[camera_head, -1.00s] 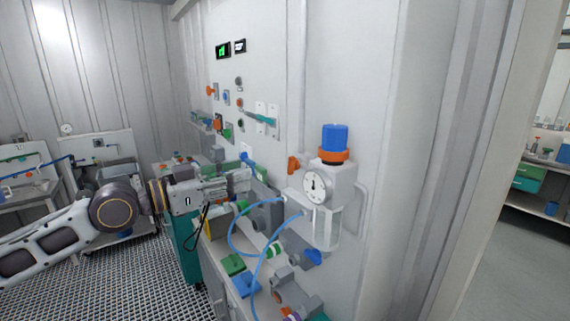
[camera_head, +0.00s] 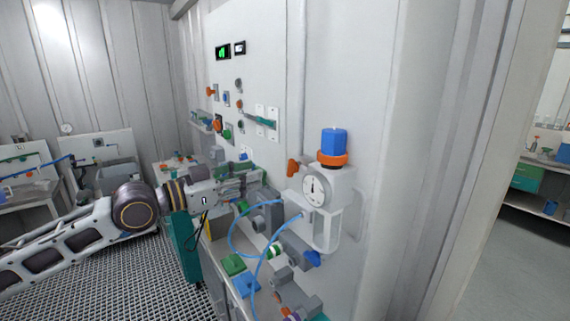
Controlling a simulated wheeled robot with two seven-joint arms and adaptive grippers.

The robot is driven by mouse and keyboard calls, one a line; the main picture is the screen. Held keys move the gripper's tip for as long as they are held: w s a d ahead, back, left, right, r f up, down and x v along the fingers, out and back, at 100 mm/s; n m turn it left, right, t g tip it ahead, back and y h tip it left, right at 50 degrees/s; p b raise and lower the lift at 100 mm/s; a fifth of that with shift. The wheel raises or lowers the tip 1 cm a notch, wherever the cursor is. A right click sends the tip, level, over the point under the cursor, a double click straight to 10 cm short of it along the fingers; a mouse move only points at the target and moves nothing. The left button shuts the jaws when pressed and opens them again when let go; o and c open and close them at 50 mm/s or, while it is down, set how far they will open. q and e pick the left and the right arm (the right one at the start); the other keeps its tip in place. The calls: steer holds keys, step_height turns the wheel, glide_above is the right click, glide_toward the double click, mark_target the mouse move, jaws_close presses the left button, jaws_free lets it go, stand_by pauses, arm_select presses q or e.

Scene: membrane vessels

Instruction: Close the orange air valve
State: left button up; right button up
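An orange valve handle (camera_head: 293,166) sits on the left side of a white air regulator (camera_head: 335,183). The regulator is fixed to the wall, with a round dial gauge (camera_head: 314,189), a blue knob (camera_head: 334,142) on top and an orange collar (camera_head: 333,159) under the knob. My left gripper (camera_head: 259,178) reaches in from the left and ends left of the orange handle and slightly lower, with a gap between them in the picture. Its fingers are small and overlap the fittings behind, so their opening is unclear. My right gripper is out of view.
A blue hose (camera_head: 232,236) loops below the regulator. Grey, green and blue fittings (camera_head: 234,264) crowd the bench under my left gripper. A wall panel above holds displays (camera_head: 223,51), other orange knobs (camera_head: 212,91) and a green handle (camera_head: 261,121). The wall right of the regulator is bare.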

mark_target(289, 165)
arm_select(q)
steer(key=shift+p+x, duration=1.1)
steer(key=shift+x, duration=4.4)
steer(key=shift+c, duration=0.7)
jaws_close()
